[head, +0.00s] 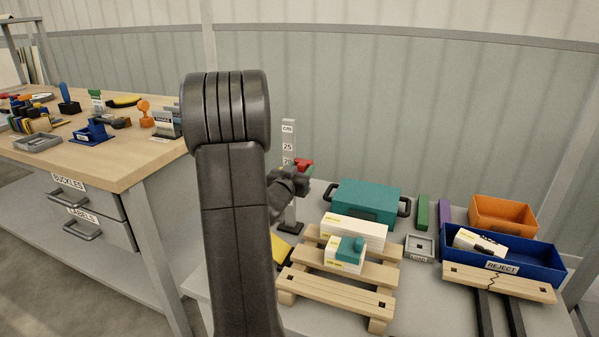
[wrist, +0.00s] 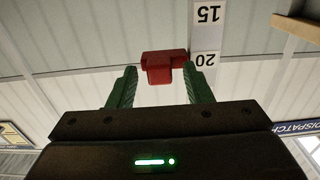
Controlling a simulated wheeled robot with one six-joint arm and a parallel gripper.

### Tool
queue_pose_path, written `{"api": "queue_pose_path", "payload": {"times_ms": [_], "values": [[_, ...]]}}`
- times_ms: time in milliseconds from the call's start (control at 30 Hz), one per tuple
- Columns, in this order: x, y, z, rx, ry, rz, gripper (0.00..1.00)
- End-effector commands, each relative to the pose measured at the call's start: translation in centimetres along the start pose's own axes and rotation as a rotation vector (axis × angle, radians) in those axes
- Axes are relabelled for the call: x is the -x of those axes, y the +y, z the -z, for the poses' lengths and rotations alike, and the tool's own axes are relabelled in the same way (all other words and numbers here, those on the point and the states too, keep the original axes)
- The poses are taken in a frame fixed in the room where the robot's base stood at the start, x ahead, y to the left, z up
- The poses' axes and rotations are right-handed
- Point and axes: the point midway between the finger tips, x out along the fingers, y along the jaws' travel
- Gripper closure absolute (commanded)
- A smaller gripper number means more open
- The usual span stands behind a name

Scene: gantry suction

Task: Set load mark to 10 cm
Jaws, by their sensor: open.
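The load mark is a red slider (head: 304,164) on the upright white scale post (head: 288,136), which carries "cm" and "25" labels in the head view. In the wrist view the scale (wrist: 206,38) appears upside down with "15" and "20" labels, and the red slider (wrist: 165,62) is level with about "20". My gripper (head: 297,173) is at the post, just by the slider. Its green fingers (wrist: 160,84) are open, one on each side of the slider's projecting part, with visible gaps. The lower scale is hidden behind my arm and gripper in the head view.
A teal case (head: 367,199), white boxes on a wooden pallet (head: 340,298), a blue reject bin (head: 545,266) and an orange bin (head: 505,214) stand right of the post. A cluttered workbench (head: 120,165) is at left. My arm blocks the middle of the head view.

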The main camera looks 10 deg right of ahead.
Motion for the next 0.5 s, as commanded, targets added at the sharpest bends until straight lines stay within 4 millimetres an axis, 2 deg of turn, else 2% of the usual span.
{"api": "queue_pose_path", "payload": {"times_ms": [267,500], "values": [[-0.13,0.0,0.0,0.0,-0.001,0.0,0.55],[-0.11,0.0,0.0,0.0,-0.001,0.0,1.0]]}}
